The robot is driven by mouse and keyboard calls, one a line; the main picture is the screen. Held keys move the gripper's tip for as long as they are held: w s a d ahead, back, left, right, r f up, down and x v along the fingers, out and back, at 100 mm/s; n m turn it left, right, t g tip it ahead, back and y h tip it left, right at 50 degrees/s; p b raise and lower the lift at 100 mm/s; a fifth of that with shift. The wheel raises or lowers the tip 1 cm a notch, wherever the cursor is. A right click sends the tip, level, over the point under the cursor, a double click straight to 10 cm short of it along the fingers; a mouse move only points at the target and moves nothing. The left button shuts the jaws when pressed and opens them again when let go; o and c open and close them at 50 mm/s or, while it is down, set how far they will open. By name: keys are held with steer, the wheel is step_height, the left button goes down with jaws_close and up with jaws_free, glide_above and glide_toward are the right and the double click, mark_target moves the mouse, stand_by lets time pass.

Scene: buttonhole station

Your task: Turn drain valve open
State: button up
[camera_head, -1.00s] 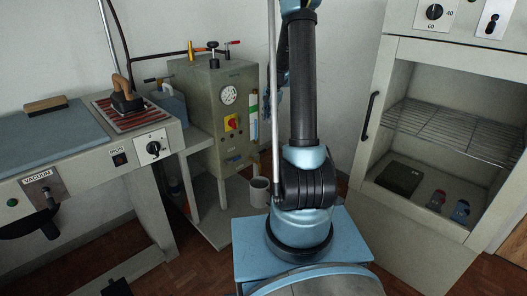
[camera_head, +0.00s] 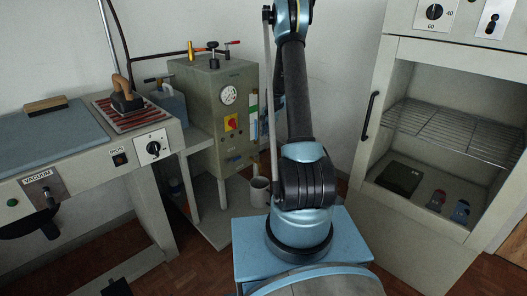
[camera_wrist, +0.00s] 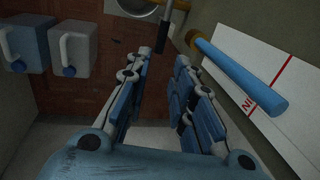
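The grey boiler (camera_head: 205,90) stands left of my arm, with a gauge and a red-and-yellow switch on its front. In the wrist view, a short lever with a black grip (camera_wrist: 160,39) hangs from a brass pipe (camera_wrist: 182,4). I cannot tell for sure that this is the drain valve.
A grey mug (camera_head: 259,191) stands below the boiler's right side. Two blue-grey jugs (camera_wrist: 72,50) sit at the left of the wrist view. A white label (camera_wrist: 290,110) is close on the right. An open cabinet (camera_head: 390,110) stands right of my arm.

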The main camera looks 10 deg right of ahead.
mark_target(264, 151)
steer(key=f, duration=0.3)
steer(key=w+a+f, duration=0.1)
steer(key=f, duration=0.7)
steer(key=shift+w+a+f, duration=0.15)
steer(key=shift+w+f, duration=0.05)
steer(key=shift+w, duration=0.2)
